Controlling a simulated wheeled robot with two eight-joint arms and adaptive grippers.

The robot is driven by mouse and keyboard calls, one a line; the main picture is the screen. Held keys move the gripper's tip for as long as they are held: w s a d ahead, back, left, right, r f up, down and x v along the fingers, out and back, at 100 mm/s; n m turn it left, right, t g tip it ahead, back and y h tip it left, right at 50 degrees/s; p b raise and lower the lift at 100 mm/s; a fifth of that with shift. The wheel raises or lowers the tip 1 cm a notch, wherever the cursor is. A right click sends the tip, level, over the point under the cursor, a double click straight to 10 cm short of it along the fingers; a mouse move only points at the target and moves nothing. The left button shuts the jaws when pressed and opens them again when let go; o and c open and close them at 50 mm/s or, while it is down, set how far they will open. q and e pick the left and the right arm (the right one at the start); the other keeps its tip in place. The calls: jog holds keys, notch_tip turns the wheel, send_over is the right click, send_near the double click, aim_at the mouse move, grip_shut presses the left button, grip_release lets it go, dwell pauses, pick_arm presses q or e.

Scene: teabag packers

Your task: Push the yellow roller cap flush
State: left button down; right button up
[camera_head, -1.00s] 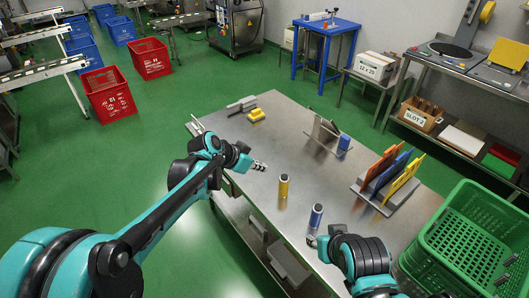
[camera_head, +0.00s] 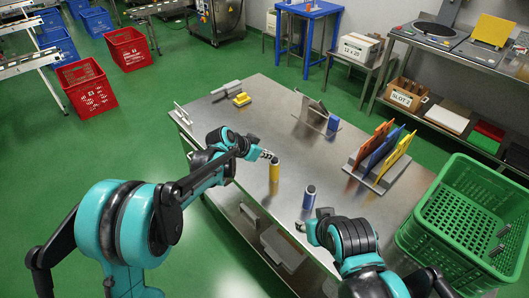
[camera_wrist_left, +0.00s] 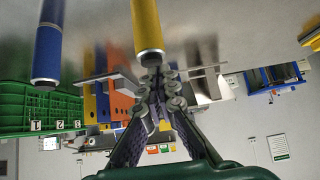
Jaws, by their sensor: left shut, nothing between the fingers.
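The yellow roller (camera_head: 274,172) stands upright on the steel table (camera_head: 255,109), with a dark cap (camera_head: 275,160) at its top end. My left gripper (camera_head: 267,154) is shut and empty, just left of and about level with the cap. In the left wrist view, which is upside down, the yellow roller (camera_wrist_left: 146,25) has its dark capped end close to my shut fingertips (camera_wrist_left: 160,80). I cannot tell whether they touch, or how far the cap sits in. The blue roller (camera_head: 309,198) stands to the right. My right gripper (camera_head: 301,226) is near the table's front edge, its fingers barely visible.
A rack with orange, blue and yellow panels (camera_head: 381,152) stands at the table's right. A green crate (camera_head: 461,222) is beyond the right end. A metal stand with a blue block (camera_head: 334,123) and a yellow item (camera_head: 242,99) are farther back.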

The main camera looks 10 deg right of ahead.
pick_arm(q)
jog(key=shift+f, duration=0.45)
jog(key=shift+s+a+f+b, duration=0.1)
jog(key=shift+s+f+b, duration=0.1)
jog(key=shift+f+b, duration=0.3)
jog(key=shift+s+f+b, duration=0.2)
jog(key=shift+f, duration=0.45)
jog(key=shift+r, duration=0.1)
jog(key=s+a+r+n+t+y, duration=0.1)
jog(key=s+a+r+n+y, duration=0.15)
jog(key=s+a+r, duration=0.45)
jog(key=s+a+r+n+y, duration=0.1)
jog(key=s+a+r+n, duration=0.25)
jog(key=s+a, duration=0.6)
jog(key=s+a+f+n+y, duration=0.2)
jog(key=s+a, duration=0.4)
jog(key=s, duration=0.1)
jog(key=s+a+f+n+t+y, duration=0.1)
jog(key=s+a+n+y, duration=0.1)
jog(key=s+a, duration=0.4)
jog(key=shift+s+f+n, duration=0.4)
jog(key=shift+s+n, duration=0.05)
jog(key=shift+n, duration=0.15)
